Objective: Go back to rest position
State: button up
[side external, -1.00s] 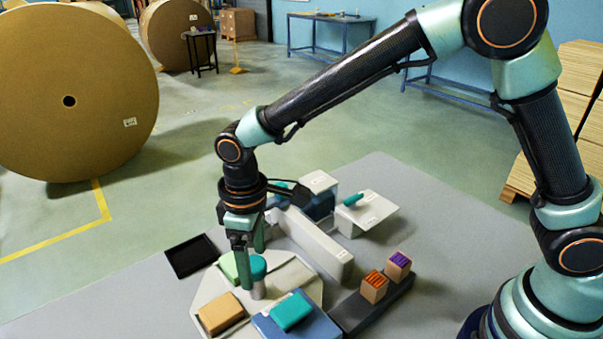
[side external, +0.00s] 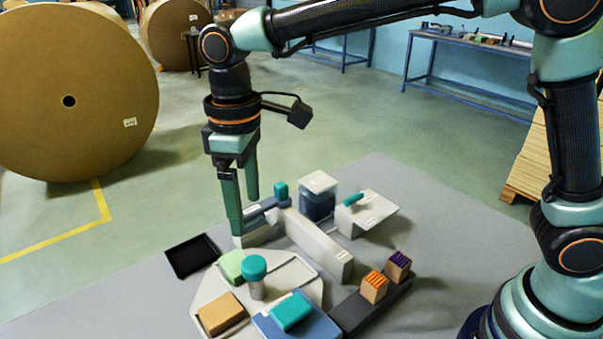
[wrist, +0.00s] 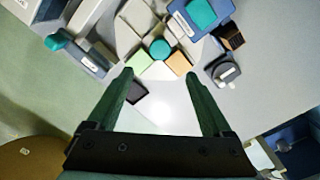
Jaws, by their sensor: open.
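My gripper (side external: 246,212) is open and empty. It points down above the grey work surface (side external: 400,235), higher than the things on it. In the side external view a cylinder with a teal cap (side external: 255,277) stands upright on the pale plate (side external: 315,287), below the gripper and apart from it. Beside it are a light green block (side external: 231,264) and a tan block (side external: 221,313). In the wrist view the two green fingers (wrist: 160,92) are spread wide with nothing between them, and the teal cap (wrist: 159,49) shows beyond their tips.
A teal block (side external: 291,311) lies on a blue pad at the front. A white wall piece (side external: 318,247), a blue box with a pale lid (side external: 318,197) and a dark rail with two small striped blocks (side external: 374,287) stand to the right. A black tray (side external: 193,257) lies left.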

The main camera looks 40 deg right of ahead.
jog(key=s+d+r+m+t, duration=0.2)
jog(key=s+d+m+t, duration=0.15)
jog(key=d, duration=0.85)
jog(key=s+d+r+m+t, duration=0.15)
jog(key=s+d+m, duration=0.35)
jog(key=d, duration=0.8)
jog(key=n+g, duration=0.5)
jog(key=n, duration=0.4)
send_over(254, 263)
notch_tip(254, 263, down, 4)
notch_tip(254, 263, down, 12)
jog(key=shift+r, duration=0.1)
grip_shut()
